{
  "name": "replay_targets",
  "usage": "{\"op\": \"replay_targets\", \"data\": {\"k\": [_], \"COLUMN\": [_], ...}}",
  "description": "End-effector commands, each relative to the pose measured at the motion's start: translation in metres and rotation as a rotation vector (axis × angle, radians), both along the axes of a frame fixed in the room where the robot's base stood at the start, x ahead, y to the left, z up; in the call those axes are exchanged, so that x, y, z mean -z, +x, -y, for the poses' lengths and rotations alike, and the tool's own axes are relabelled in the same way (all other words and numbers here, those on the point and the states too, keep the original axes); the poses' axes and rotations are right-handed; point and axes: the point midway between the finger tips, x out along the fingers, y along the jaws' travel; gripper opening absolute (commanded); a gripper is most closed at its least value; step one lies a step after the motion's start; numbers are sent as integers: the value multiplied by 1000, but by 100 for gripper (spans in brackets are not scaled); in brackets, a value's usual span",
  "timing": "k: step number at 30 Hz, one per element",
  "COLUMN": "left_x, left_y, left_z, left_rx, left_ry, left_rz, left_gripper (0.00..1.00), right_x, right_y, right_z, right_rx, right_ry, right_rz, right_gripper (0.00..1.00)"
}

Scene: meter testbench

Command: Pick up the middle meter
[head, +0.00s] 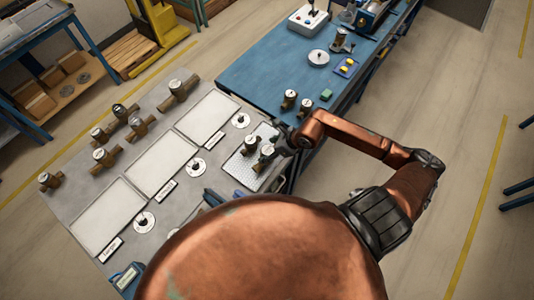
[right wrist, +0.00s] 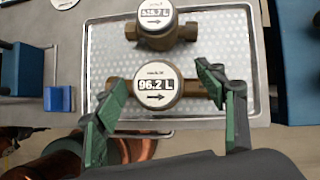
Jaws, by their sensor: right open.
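My right gripper (right wrist: 160,88) is open, its green-padded fingers on either side of a brass meter with a round white dial reading 96.2 L (right wrist: 155,92). I cannot tell whether the pads touch it. A second brass meter (right wrist: 156,14) lies beyond it in the right wrist view, its number partly cut off. Both are on a textured tray (right wrist: 210,20). In the head view my right gripper (head: 276,148) is over the tray (head: 238,172), partly hiding its meters. Which one is the middle meter is unclear. My left gripper does not show.
Several other brass meters (head: 103,156) stand along the left side of the grey bench. Empty pale trays (head: 160,162) with labels and round white discs (head: 196,167) lie between. A blue table (head: 262,78) with two meters (head: 289,99) and tools adjoins beyond.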

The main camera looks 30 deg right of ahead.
Motion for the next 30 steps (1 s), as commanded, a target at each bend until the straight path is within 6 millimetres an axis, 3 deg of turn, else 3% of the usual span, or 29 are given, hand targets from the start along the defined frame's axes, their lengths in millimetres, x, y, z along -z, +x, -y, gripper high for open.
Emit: {"op": "replay_targets", "data": {"k": [11,30], "left_x": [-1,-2], "left_y": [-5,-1], "left_z": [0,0], "left_rx": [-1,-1], "left_ry": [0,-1], "left_rz": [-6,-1], "left_gripper": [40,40], "right_x": [9,9], "right_y": [5,5], "right_z": [-5,-5], "right_rx": [-4,-5], "right_ry": [-1,0], "right_rz": [-1,-1], "right_gripper": [63,19]}}
